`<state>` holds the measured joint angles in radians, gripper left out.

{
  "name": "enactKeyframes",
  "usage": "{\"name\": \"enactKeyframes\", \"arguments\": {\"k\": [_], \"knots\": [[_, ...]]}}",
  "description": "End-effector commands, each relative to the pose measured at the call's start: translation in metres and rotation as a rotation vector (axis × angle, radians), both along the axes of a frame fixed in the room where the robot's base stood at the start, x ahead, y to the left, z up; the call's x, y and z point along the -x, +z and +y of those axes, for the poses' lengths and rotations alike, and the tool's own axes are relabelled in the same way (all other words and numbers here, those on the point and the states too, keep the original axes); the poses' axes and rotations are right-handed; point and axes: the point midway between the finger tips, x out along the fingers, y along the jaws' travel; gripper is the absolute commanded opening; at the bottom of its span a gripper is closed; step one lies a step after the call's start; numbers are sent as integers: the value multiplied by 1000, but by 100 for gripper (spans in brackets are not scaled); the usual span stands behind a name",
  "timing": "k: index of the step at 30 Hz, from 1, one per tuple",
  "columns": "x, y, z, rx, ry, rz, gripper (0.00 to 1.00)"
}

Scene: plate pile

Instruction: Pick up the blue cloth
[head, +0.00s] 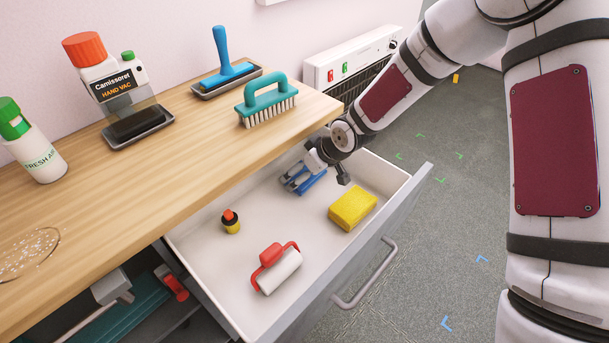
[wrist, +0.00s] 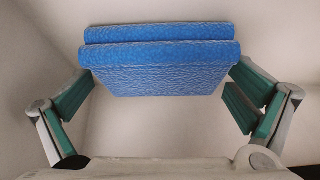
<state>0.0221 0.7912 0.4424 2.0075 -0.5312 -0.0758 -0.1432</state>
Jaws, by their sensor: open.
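The blue cloth (head: 303,182) is folded into a thick layered block and lies in the open drawer (head: 210,262), near its back. In the wrist view the cloth (wrist: 165,80) fills the space between the two fingers. My gripper (head: 318,174) is open and low over the cloth in the drawer. In the wrist view my gripper (wrist: 162,88) has one finger near each side edge of the cloth. I cannot tell whether either finger touches it. Part of the cloth is hidden behind my gripper in the head view.
In the drawer are a yellow sponge (head: 352,208), a red-handled roller (head: 276,270) and a small black-and-yellow bottle (head: 231,222). The wooden counter (head: 190,170) overhangs the drawer's back left. A teal brush (head: 267,102) stands near its edge. The drawer's front wall (head: 340,275) is close.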

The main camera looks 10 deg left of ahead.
Motion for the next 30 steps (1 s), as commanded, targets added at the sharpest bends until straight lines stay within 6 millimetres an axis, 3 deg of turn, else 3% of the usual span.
{"name": "enactKeyframes", "arguments": {"k": [8,13,23,30], "knots": [[-1,-3,2,0,0,0,100],[-1,-2,2,0,0,0,67],[0,-1,2,0,0,0,66],[13,13,5,0,1,-2,66]]}}
